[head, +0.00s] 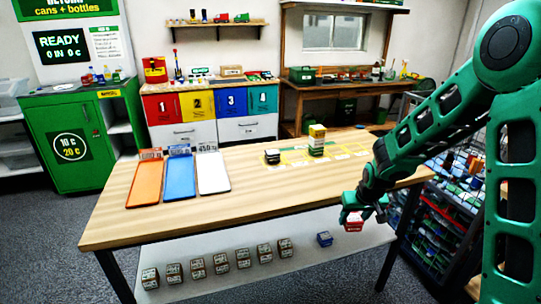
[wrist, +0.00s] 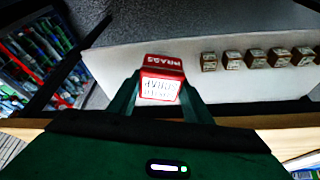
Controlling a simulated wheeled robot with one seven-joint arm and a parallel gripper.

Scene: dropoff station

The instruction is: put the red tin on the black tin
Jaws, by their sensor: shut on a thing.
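The red tin (head: 353,224) is held in my gripper (head: 357,213) in front of the table's near edge, at the right. In the wrist view the red tin (wrist: 162,78) sits between the two green fingers of my gripper (wrist: 160,92), with a white label facing the camera. The fingers are shut on its sides. The black tin (head: 272,156) is probably the small dark box with a pale band on the tabletop, near the yellow marked area. Nothing is seen on top of it. My gripper is to the right of it, nearer the camera and lower.
A taller yellow and green tin (head: 317,141) stands right of the black tin. Orange (head: 146,184), blue (head: 180,181) and white (head: 213,173) trays lie at the left. Below, a white shelf (head: 200,250) holds several tins and a blue tin (head: 324,239). The tabletop's middle (head: 255,195) is clear.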

